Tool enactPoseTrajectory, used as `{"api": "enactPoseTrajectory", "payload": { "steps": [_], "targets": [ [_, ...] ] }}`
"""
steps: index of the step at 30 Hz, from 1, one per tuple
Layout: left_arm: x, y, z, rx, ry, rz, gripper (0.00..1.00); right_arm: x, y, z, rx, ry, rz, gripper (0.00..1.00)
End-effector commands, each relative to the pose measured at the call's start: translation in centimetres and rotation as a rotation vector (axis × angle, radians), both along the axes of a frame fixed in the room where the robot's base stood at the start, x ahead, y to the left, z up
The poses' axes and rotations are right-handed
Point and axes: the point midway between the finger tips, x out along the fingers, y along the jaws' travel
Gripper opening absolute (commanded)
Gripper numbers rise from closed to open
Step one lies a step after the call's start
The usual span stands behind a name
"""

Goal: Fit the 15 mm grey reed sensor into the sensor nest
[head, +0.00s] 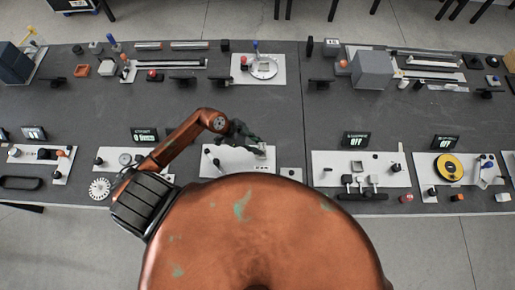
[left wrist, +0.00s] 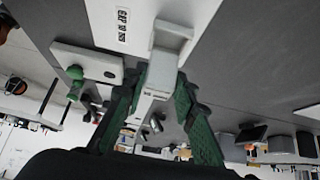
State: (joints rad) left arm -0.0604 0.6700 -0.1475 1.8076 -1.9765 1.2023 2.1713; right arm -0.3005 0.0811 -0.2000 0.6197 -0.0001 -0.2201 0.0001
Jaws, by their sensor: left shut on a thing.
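My left gripper (head: 245,135) reaches over a white station plate (head: 225,165) at the front middle of the table in the head view. In the left wrist view its green fingers (left wrist: 160,88) are shut on a small pale grey block, the reed sensor (left wrist: 154,92). The sensor's far end lies at a whitish U-shaped holder, seemingly the sensor nest (left wrist: 173,35), on the labelled white plate (left wrist: 125,22). I cannot tell whether the sensor is inside the nest or only against it. In the head view the gripper and the small size hide the sensor. My right gripper is not in view.
A dark display (head: 145,135) stands left of the plate, and another display (head: 357,140) reading OFF stands to the right. A green-knobbed lever (left wrist: 75,80) is near the fingers in the left wrist view. Bare dark table (head: 270,110) lies behind the gripper.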

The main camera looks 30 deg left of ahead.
Motion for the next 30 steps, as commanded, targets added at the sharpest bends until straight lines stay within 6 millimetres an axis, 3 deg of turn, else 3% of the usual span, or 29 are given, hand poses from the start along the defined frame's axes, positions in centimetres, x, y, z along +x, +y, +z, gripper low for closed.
{"api": "enactPoseTrajectory", "payload": {
  "steps": [9, 19, 20, 27, 30],
  "targets": [
    [0.3, 0.4, -3.5, -0.002, 0.002, 0.002, 0.0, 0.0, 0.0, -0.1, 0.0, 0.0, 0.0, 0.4],
    [0.3, 0.4, -3.8, 0.0, 0.001, 0.001, 0.0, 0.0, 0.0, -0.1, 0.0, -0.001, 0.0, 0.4],
    [0.3, 0.4, -3.8, 0.0, 0.001, 0.001, 0.26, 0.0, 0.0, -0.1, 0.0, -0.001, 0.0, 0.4],
    [0.3, 0.4, -3.8, 0.0, 0.0, 0.0, 0.42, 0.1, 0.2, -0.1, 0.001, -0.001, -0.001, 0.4],
    [0.3, 0.4, -3.8, 0.0, 0.0, 0.0, 0.43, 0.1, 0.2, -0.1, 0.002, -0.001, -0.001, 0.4]
  ]
}}
